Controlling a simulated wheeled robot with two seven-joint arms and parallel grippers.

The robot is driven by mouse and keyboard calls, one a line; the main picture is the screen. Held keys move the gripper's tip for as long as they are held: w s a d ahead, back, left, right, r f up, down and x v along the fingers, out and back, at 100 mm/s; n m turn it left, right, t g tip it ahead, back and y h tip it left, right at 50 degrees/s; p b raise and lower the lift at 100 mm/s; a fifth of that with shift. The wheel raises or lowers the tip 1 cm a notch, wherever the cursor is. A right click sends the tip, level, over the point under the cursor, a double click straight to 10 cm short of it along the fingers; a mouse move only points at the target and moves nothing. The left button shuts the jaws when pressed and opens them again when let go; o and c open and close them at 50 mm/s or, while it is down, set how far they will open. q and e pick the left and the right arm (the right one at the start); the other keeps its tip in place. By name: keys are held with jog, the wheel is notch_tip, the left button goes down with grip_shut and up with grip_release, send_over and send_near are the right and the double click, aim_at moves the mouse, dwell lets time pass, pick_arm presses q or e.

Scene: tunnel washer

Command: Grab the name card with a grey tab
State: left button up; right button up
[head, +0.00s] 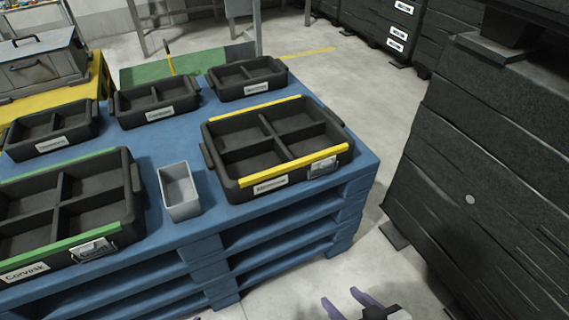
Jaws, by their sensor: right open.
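A name card in a grey holder (322,168) is on the front wall of the yellow-striped black tray, near its right corner. Another card in a grey holder (93,250) is on the front of the green-striped tray at left. Both are too small to read, and I cannot tell which has the grey tab. My right gripper (343,298) is at the bottom edge, its purple fingers apart and empty. It is over the floor in front of the pallet stack, apart from both cards.
The yellow-striped tray (236,187), the green-striped tray (133,205) and a small grey bin (181,205) stand on blue pallets (215,230). Several smaller black trays are behind. A tall dark stack (480,180) stands at right, with floor between.

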jog(key=w+d+r+n+t+y+b, duration=0.1)
jog(key=w+d+r+b, duration=0.15)
jog(key=w, duration=0.55)
jog(key=w+d+r+t+b, duration=0.1)
jog(key=w+r+b, duration=0.15)
jog(key=w, duration=0.55)
jog(key=t+b, duration=0.2)
send_near(328, 166)
jog(key=shift+n+y, duration=0.3)
jog(key=b+x, duration=0.2)
jog(key=x, duration=0.5)
jog(key=shift+d, duration=0.15)
jog(key=shift+w+f+g, duration=0.1)
jog(key=shift+w+g, duration=0.05)
jog(key=shift+g, duration=0.15)
pick_arm(q)
jog(key=shift+n+t, duration=0.3)
jog(key=shift+n, duration=0.2)
jog(key=f, duration=0.5)
jog(key=shift+s+d+f, duration=0.15)
jog(key=shift+d+f, duration=0.05)
jog(key=shift+d, duration=0.05)
pick_arm(e)
jog(key=shift+c, duration=0.4)
jog(key=c, duration=1)
